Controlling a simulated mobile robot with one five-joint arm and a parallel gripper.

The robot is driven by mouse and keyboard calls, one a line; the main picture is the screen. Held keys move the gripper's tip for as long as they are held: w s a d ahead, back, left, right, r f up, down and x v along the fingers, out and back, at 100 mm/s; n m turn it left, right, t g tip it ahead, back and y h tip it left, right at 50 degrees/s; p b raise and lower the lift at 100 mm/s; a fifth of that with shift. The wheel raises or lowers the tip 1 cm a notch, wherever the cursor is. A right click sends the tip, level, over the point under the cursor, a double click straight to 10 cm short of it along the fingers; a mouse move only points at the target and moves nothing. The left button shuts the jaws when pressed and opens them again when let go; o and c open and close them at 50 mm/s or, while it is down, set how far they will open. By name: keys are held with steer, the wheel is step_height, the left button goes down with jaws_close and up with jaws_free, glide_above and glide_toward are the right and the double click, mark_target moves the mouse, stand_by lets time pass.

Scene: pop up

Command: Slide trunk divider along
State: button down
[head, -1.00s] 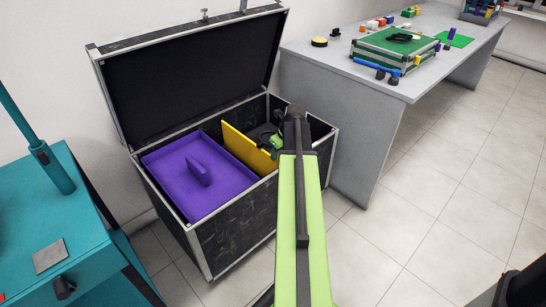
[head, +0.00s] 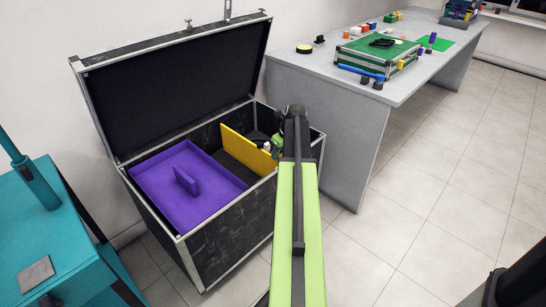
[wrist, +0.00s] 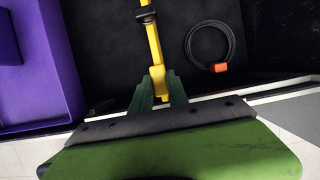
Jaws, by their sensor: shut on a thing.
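The black trunk (head: 215,247) stands open. The yellow divider (head: 243,144) stands upright across its inside, to the right of the purple tray (head: 150,181), with a dark strip of floor between them. In the wrist view the divider (wrist: 154,48) shows edge-on from above, with a small black clip-like piece (wrist: 146,15) around it farther along. My gripper (wrist: 156,88) is shut on the divider's near end, its green fingers on either side. In the head view my gripper (head: 276,146) is partly hidden by my arm, as is the trunk's right compartment.
A coiled black cable (wrist: 208,45) with an orange end lies on the trunk floor right of the divider. The raised lid (head: 180,90) stands behind. A grey table (head: 335,130) is close on the right, a teal cabinet (head: 60,245) on the left.

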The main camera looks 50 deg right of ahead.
steer(key=shift+d, duration=2.45)
steer(key=c, duration=1.2)
jaws_free()
steer(key=shift+s, duration=0.1)
steer(key=shift+r, duration=0.1)
steer(key=p+v, duration=1.6)
steer(key=v, duration=0.1)
steer(key=shift+r, duration=0.15)
steer(key=shift+s, duration=0.1)
